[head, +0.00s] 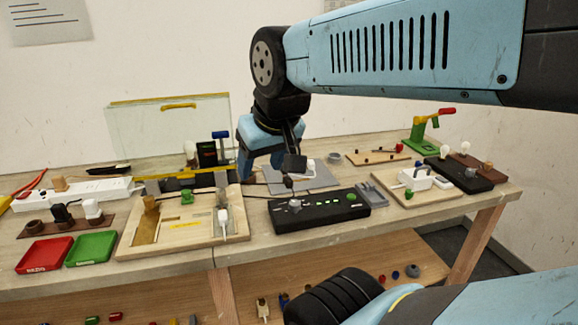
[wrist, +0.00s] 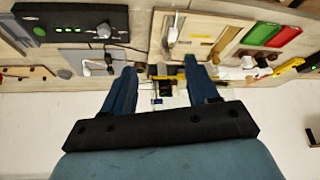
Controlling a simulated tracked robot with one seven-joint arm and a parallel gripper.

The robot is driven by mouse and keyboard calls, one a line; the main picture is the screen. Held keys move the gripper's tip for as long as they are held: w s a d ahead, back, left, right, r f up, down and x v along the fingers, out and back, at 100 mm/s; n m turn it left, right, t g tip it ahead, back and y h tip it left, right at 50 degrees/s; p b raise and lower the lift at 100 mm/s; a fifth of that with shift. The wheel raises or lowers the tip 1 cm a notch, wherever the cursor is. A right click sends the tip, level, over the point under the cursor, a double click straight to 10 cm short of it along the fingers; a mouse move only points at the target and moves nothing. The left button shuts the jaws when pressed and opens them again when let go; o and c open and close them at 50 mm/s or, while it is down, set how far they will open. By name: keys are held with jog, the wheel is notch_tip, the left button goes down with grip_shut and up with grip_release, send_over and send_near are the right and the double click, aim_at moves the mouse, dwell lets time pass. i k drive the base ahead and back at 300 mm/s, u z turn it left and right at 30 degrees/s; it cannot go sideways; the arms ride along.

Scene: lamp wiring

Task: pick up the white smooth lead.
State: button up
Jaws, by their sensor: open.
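I cannot tell for sure which thing is the white smooth lead. A pale curved piece (wrist: 90,66) lies on the grey mat (wrist: 72,56) in the wrist view, with dark parts beside it. The mat shows behind the black control box in the head view (head: 318,181). Another white, narrow piece (head: 223,222) sits at the right side of the wooden board (head: 236,234); it also shows in the wrist view (wrist: 173,30). My gripper (head: 262,168) is above the back of the bench, left of the mat. Its two blue fingers are apart and empty in the wrist view (wrist: 160,86).
A black control box (head: 322,210) stands in front of the mat. Red (head: 44,255) and green (head: 90,248) trays and a white power strip (head: 80,192) are at left. A clear panel (head: 165,130) stands behind. A green clamp (head: 420,130) is at right.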

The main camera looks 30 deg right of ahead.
aim_at(309, 163)
jog(key=k, duration=1.1)
jog(key=z, duration=0.8)
jog(key=i, duration=1.7)
jog(key=u, duration=0.5)
jog(key=k, duration=0.85)
jog(key=u, duration=0.15)
